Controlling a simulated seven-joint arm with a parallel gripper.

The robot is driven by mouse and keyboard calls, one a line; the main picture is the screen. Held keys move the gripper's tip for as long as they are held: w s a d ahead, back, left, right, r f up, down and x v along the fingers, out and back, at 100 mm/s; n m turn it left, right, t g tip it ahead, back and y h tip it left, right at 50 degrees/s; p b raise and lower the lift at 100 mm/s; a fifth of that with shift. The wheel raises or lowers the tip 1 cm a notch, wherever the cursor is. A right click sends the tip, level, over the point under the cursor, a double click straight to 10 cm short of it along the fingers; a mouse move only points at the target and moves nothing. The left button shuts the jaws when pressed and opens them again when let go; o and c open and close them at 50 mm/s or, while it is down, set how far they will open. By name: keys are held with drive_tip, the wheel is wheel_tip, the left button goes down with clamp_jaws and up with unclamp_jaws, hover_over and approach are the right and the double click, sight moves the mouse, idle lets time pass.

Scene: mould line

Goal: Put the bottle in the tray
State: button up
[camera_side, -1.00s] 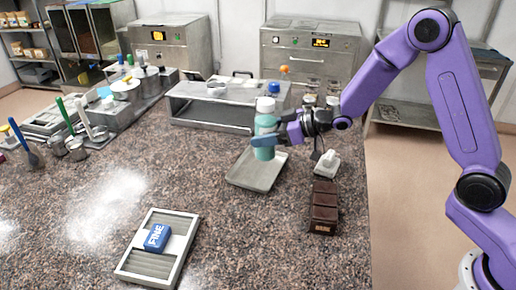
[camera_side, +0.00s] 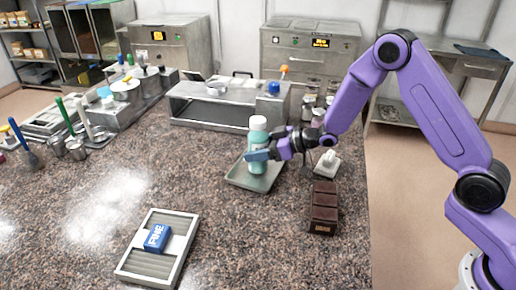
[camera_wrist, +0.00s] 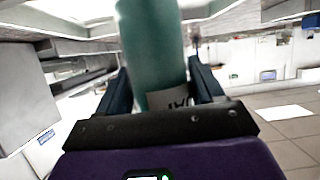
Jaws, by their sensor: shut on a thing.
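The teal bottle (camera_side: 258,136) with a white cap stands upright in my gripper (camera_side: 262,154), over the grey metal tray (camera_side: 252,184). My gripper is shut around the bottle's body from the right. The bottle's base is at or just above the tray floor; I cannot tell whether it touches. In the wrist view the bottle (camera_wrist: 152,45) fills the space between the two dark fingers, with part of a label showing low on it. Its top is cut off there.
A dark brown segmented block (camera_side: 324,207) and a small white item on a pad (camera_side: 327,163) lie right of the tray. A slatted tray (camera_side: 184,236) holding a blue box (camera_side: 157,238) is in front. A metal stand (camera_side: 215,107) is behind. The counter at left-centre is clear.

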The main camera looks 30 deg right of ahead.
drive_tip(key=o, duration=1.3)
drive_tip(key=shift+f, duration=0.15)
drive_tip(key=shift+s+d+r, duration=0.15)
drive_tip(key=shift+d+r, duration=0.05)
drive_tip(key=shift+r, duration=0.05)
drive_tip(key=v, duration=1.1)
drive_tip(key=shift+s+d, duration=0.2)
drive_tip(key=shift+s, duration=0.05)
